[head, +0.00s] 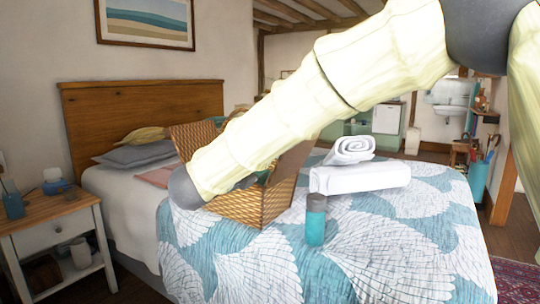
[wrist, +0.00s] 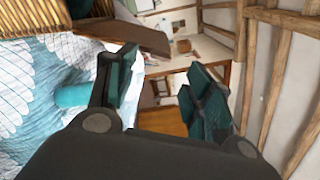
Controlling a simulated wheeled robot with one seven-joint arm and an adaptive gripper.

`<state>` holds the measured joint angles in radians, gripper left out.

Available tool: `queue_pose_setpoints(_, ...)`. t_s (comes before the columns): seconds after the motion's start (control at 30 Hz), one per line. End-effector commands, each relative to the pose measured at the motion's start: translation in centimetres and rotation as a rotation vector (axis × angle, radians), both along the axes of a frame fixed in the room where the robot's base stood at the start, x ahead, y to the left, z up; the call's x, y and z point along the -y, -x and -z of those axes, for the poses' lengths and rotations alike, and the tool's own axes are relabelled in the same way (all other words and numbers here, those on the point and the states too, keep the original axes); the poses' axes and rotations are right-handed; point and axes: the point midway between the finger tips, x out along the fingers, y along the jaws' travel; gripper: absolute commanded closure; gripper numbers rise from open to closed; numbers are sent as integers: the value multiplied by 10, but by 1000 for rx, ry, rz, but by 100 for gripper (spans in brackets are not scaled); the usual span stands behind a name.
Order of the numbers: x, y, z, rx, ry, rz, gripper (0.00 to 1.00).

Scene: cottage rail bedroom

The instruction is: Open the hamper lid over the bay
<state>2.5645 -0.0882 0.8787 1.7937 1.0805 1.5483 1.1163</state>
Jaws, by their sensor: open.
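A woven wicker hamper (head: 250,206) stands on the bed, its middle hidden behind my arm in the head view. A wicker lid panel (head: 194,136) stands raised at its left, and a plain brown panel (head: 291,158) slants up at its right. In the wrist view the hamper's woven side (wrist: 50,18) is at the top left, with a brown panel (wrist: 138,36) sticking out from it. My gripper (wrist: 162,75) is open and empty, apart from that panel. It cannot be seen in the head view.
A folded white towel (head: 362,179) with a rolled towel (head: 352,150) lies right of the hamper. A teal bottle (head: 316,220) stands in front of them, on the patterned quilt (head: 400,240). A nightstand (head: 60,228) is at the left, and a wooden headboard (head: 140,115) behind.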

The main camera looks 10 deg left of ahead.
Motion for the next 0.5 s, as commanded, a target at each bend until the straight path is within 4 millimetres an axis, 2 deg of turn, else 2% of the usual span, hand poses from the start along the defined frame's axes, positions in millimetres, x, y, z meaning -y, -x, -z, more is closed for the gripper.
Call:
queue_pose_setpoints(0.2, -15, 31, 0, 0, 0, -1, 48)
queue_pose_setpoints(0.5, -22, 46, 0, 0, 0, -1, 48)
